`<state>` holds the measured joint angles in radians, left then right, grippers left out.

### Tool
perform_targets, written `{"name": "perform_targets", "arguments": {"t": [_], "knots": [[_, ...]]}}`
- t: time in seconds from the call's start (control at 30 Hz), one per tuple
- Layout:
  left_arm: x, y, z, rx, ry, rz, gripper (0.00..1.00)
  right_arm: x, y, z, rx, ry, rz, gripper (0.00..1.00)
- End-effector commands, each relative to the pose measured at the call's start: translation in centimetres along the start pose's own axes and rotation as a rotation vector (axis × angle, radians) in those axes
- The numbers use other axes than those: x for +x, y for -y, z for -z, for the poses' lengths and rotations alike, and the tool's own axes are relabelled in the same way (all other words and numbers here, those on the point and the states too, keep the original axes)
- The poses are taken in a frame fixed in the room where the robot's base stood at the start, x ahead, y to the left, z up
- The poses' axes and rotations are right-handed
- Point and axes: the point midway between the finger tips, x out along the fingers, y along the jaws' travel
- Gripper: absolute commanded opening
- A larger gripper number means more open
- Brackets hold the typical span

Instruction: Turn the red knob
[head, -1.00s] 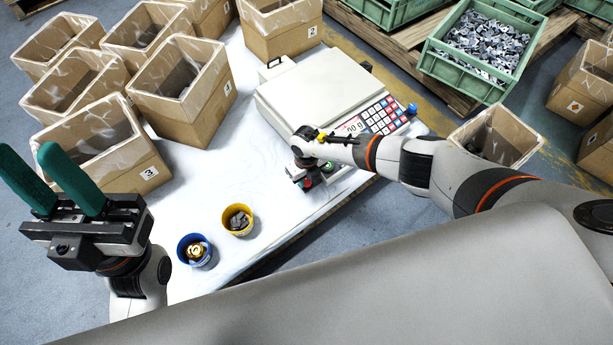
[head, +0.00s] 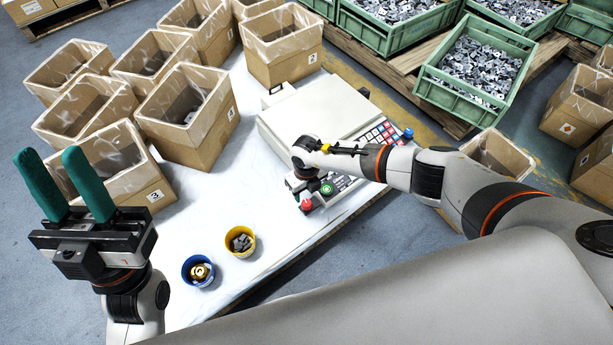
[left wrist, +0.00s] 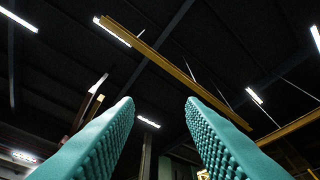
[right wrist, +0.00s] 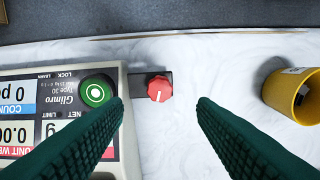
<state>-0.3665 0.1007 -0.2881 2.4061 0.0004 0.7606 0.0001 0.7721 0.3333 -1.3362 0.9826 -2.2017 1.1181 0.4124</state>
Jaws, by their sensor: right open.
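The red knob (right wrist: 159,89) shows in the right wrist view on a dark bracket at the side of the scale, with a white mark on its face. In the head view the red knob (head: 306,205) is at the scale's front left corner. My right gripper (right wrist: 160,100) is open, its green fingers on either side of the knob in the picture and apart from it.
A green button (right wrist: 96,93) sits on the scale (head: 310,105) beside the knob. A yellow cup (head: 240,241) and a blue cup (head: 198,271) with parts stand on the white table (head: 220,190). Lined cartons (head: 185,105) fill the table's far left.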

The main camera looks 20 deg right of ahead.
Motion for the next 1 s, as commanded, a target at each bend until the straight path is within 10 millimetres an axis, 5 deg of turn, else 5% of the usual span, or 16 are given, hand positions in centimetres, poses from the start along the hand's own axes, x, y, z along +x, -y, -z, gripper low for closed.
{"name": "perform_targets", "arguments": {"t": [0.43, 1.0], "knots": [[-1.2, -1.0, 7.9, 0.029, -0.526, -0.014, 0.36, -4.4, 0.0, -0.1, 0.000, 0.002, 0.000, 0.52], [-2.1, -1.2, 9.2, 0.033, -0.619, -0.017, 0.36, -5.0, 0.1, -0.1, 0.000, 0.002, 0.001, 0.52]]}}
